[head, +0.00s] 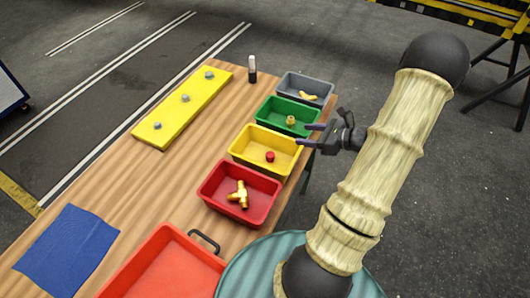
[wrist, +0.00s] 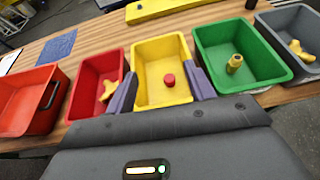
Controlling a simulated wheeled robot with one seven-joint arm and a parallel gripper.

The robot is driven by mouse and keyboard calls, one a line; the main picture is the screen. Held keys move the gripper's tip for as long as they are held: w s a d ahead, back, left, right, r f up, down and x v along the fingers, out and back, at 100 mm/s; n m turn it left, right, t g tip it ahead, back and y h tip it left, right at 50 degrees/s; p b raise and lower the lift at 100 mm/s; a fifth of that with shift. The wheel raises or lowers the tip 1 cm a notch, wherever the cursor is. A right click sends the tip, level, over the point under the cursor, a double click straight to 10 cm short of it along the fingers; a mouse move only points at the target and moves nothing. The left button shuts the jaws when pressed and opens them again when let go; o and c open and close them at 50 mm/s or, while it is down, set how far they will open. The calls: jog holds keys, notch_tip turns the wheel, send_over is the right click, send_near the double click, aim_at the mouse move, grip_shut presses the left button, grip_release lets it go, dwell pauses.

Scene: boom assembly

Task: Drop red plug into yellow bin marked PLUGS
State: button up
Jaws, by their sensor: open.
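The red plug (head: 270,156) lies on the floor of the yellow bin (head: 247,152), and it also shows there in the wrist view (wrist: 169,80). The yellow bin (wrist: 148,52) stands in the row between the red bin and the green bin. No label can be read on it. My gripper (head: 308,136) is open and empty, by the right side of the yellow and green bins in the head view. In the wrist view its two purple-grey fingers (wrist: 162,92) stand apart, with the plug seen between them.
The red bin (head: 206,186) holds a brass tee, the green bin (head: 261,112) a brass fitting, and the grey bin (head: 283,86) a yellow piece. A yellow board (head: 170,120) with bolts, a small bottle (head: 252,70), a blue cloth (head: 68,248) and an orange tray (head: 165,262) are on the table.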

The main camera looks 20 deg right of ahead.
jog(key=p+v, duration=0.1)
jog(key=v, duration=0.4)
jog(key=shift+s, duration=0.1)
jog(key=shift+d, duration=0.1)
dwell(0.5)
jog(key=s+a+r+n+g+h, duration=0.1)
jog(key=a+r+n+g+h, duration=0.1)
jog(key=a+n, duration=0.6)
jog(key=s+a+r+n+g+h, duration=0.1)
jog(key=a+r+n+g+h, duration=0.1)
jog(key=a+n, duration=0.7)
jog(key=s+a+r+n+g+h, duration=0.2)
jog(key=a+n+g+h, duration=0.1)
jog(key=a+n, duration=0.5)
jog(key=n+g+b, duration=0.1)
jog(key=n, duration=0.2)
jog(key=shift+a+n+h, duration=0.25)
jog(key=shift+n+h, duration=0.05)
jog(key=shift+n, duration=0.1)
